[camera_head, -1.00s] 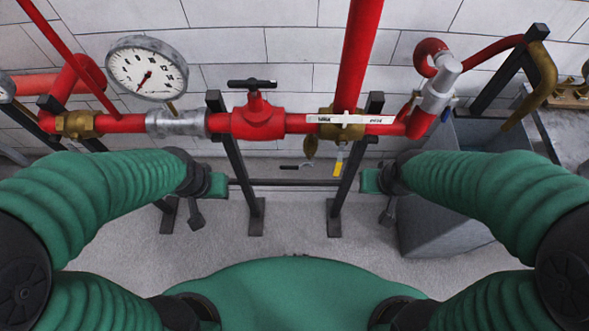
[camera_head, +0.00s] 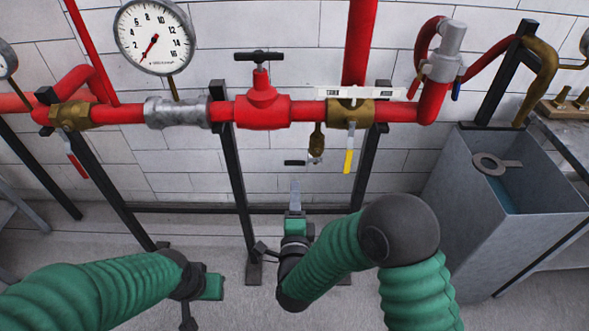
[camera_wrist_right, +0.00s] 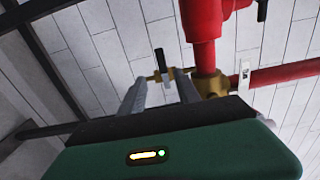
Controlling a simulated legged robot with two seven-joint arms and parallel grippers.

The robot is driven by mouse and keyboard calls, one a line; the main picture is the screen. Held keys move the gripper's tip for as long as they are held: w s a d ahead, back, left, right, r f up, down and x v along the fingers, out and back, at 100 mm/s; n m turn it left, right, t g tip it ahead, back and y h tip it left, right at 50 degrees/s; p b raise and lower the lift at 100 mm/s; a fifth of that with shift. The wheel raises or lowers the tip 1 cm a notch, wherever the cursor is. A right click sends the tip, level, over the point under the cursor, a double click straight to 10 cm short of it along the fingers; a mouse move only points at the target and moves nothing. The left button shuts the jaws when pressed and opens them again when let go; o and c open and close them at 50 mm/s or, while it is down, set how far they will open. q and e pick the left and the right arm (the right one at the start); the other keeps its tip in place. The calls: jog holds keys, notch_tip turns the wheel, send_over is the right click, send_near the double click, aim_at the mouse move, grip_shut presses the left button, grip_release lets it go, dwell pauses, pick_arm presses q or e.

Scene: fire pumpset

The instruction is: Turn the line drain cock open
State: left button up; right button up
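In the right wrist view the black lever (camera_wrist_right: 160,58) and brass cock body (camera_wrist_right: 182,73) show just beyond my right gripper's fingertips. My right gripper (camera_head: 295,183) is below the lever in the head view. Its two fingers stand apart and empty in the right wrist view (camera_wrist_right: 160,88). My left gripper (camera_head: 211,287) is low at left; its fingers are hidden.
A yellow lever (camera_head: 348,160) hangs just right of the cock. A red valve (camera_head: 262,103) with a black handle sits left on the pipe. Black stand legs (camera_head: 236,180) flank the workspace. A grey tank (camera_head: 475,205) stands at right.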

aim_at(294, 165)
jog(key=w, duration=1.1)
jog(key=shift+w+a, duration=0.25)
jog(key=shift+w, duration=0.05)
jog(key=shift+w+d, duration=0.1)
jog(key=shift+w, duration=0.25)
jog(key=shift+r, duration=0.1)
grip_shut()
jog(key=shift+s+f, duration=0.1)
jog(key=shift+f, duration=0.1)
